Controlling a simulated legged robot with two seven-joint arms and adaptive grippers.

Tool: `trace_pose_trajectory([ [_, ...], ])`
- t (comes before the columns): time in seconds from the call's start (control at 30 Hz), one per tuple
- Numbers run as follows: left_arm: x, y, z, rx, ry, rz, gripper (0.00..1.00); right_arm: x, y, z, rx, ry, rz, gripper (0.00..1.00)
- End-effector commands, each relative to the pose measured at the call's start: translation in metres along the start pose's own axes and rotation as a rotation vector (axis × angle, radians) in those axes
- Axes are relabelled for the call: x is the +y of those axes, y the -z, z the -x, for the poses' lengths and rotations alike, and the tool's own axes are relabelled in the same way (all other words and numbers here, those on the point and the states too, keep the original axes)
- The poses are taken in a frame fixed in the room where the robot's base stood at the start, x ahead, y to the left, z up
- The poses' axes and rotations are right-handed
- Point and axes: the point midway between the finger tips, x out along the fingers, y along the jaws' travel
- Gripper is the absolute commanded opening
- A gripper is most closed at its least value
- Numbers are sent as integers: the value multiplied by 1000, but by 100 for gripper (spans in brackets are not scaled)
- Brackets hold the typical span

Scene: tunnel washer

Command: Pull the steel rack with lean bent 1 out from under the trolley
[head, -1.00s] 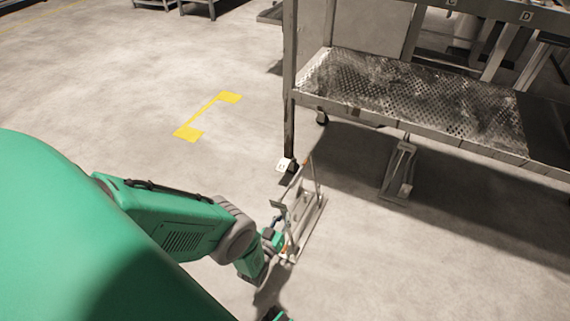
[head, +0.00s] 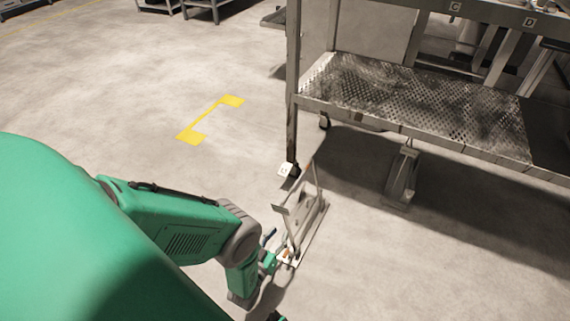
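A small steel rack (head: 309,221) with thin upright rods and a flat base stands on the floor, just in front of the trolley's left corner leg. My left gripper (head: 276,257) is low, at the near left end of this rack's base. Its fingers are small and partly hidden, so I cannot tell whether they grip the rack. A second steel rack (head: 402,178) stands in shadow under the trolley's front edge, to the right and apart from my gripper. The trolley (head: 415,100) has a dark, worn perforated shelf. My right gripper is not in view.
A white tag (head: 286,169) sits low at the trolley's left leg, above a dark caster. A yellow floor marking (head: 212,118) lies to the left. The concrete floor left of and in front of the trolley is largely clear.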

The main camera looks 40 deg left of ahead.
Motion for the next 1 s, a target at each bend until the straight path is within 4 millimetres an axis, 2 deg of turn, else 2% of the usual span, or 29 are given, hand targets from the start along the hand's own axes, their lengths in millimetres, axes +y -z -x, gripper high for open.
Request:
trace_pose_trajectory([
  [0.1, 0, -1, 25, -3, 1, 1, 29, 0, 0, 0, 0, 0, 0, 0],
  [0.33, 0, -1, 55, -2, 1, 2, 29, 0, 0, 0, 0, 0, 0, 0],
  [1.0, 0, -1, 60, 0, 0, 1, 29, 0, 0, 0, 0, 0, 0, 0],
])
